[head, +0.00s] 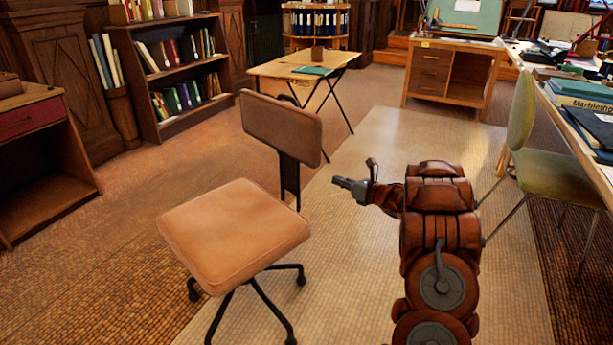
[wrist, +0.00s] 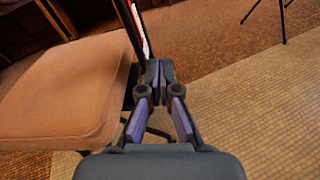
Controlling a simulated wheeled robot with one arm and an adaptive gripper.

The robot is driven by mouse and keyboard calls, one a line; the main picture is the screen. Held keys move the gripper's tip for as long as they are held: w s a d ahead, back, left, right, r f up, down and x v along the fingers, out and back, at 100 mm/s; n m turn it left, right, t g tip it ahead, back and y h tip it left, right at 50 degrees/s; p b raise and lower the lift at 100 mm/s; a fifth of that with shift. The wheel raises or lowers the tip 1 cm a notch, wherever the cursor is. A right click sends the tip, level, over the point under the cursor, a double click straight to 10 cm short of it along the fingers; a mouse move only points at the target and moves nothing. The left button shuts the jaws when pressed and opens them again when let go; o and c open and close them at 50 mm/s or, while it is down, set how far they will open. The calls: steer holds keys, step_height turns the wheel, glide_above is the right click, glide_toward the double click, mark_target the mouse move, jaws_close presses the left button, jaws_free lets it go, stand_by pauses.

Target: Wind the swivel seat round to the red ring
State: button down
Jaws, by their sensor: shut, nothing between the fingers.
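The swivel seat is a tan padded office chair on a dark legged base. Its seat cushion (head: 235,232) is at left of centre in the head view, with the backrest (head: 281,131) upright behind it on a dark post (head: 290,180). My gripper (head: 342,183) is right of the post, apart from it in that view. In the wrist view the cushion (wrist: 65,95) fills the left, and my gripper (wrist: 157,72) is shut and empty near the dark post. A red and white strip (wrist: 142,28) shows beside the post; I cannot tell whether it is the red ring. No ring shows in the head view.
A desk (head: 30,120) and bookcase (head: 175,60) stand at left. A folding table (head: 300,62) and wooden desk (head: 452,75) are behind. A green chair (head: 550,176) and cluttered table are at right. The pale mat (head: 370,145) has free floor around the chair.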

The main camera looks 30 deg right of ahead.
steer(key=w+a+f+n+y+b, duration=0.1)
steer(key=w+a+n+y+b, duration=0.1)
steer(key=w+a, duration=0.4)
steer(key=w+n+y, duration=0.1)
steer(key=w+n, duration=0.1)
steer(key=w, duration=0.1)
steer(key=shift+w+a, duration=0.3)
steer(key=shift+w, duration=0.05)
stand_by(0.3)
steer(key=shift+d, duration=0.1)
